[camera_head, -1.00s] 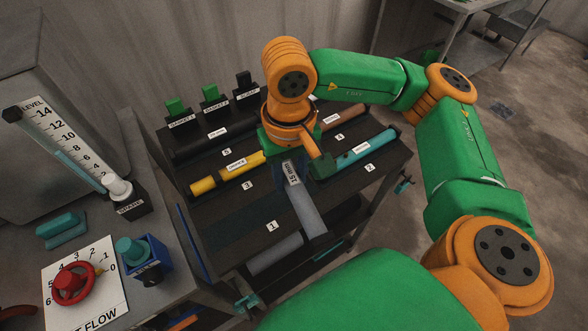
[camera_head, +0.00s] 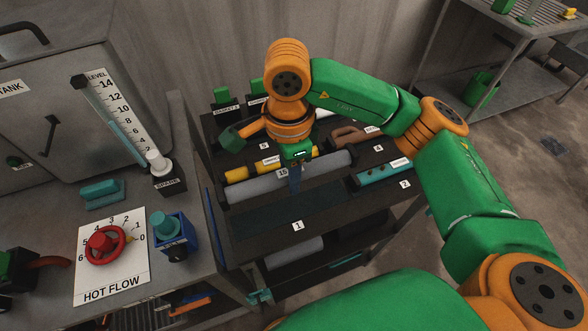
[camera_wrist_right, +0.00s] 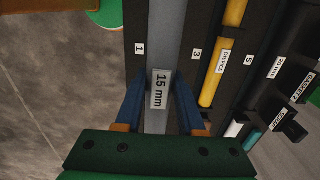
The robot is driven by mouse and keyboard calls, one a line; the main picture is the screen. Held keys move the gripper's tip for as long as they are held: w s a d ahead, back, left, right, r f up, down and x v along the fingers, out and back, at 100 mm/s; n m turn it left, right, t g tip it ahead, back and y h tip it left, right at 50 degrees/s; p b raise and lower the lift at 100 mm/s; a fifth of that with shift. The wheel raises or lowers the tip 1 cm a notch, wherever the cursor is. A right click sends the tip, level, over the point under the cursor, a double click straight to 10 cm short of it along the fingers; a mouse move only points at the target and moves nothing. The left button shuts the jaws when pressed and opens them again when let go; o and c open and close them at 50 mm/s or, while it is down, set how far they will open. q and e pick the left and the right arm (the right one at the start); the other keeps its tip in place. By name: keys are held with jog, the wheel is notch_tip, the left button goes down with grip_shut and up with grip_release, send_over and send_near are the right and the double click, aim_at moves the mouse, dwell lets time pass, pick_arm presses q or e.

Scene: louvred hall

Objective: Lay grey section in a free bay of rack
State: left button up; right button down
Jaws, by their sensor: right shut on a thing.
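The grey section (camera_head: 325,168) is a long grey bar with a "15 mm" label. My right gripper (camera_head: 296,182) is shut on it near its label; the wrist view shows the fingers (camera_wrist_right: 158,92) on both sides of the grey section (camera_wrist_right: 165,35). It lies roughly parallel to the bays of the dark rack (camera_head: 262,237), beside the yellow section. I cannot tell how high it is above the rack. Bay 1 (camera_head: 285,207), dark and empty, is nearer me. My left gripper is not in view.
A yellow section (camera_head: 237,174) lies behind the grey one, a teal section (camera_head: 375,175) in bay 2 and a brown one (camera_head: 352,134) near label 4. A bench at left holds a red valve wheel (camera_head: 104,242) and a blue box (camera_head: 176,238).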

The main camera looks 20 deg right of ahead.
notch_tip(320, 180, down, 7)
jog(key=b, duration=0.5)
jog(key=shift+w+f, duration=0.1)
jog(key=shift+f, duration=0.1)
jog(key=shift+f+b, duration=0.5)
jog(key=shift+b, duration=0.35)
jog(key=shift+r, duration=0.1)
jog(key=shift+r, duration=0.3)
jog(key=shift+f, duration=0.1)
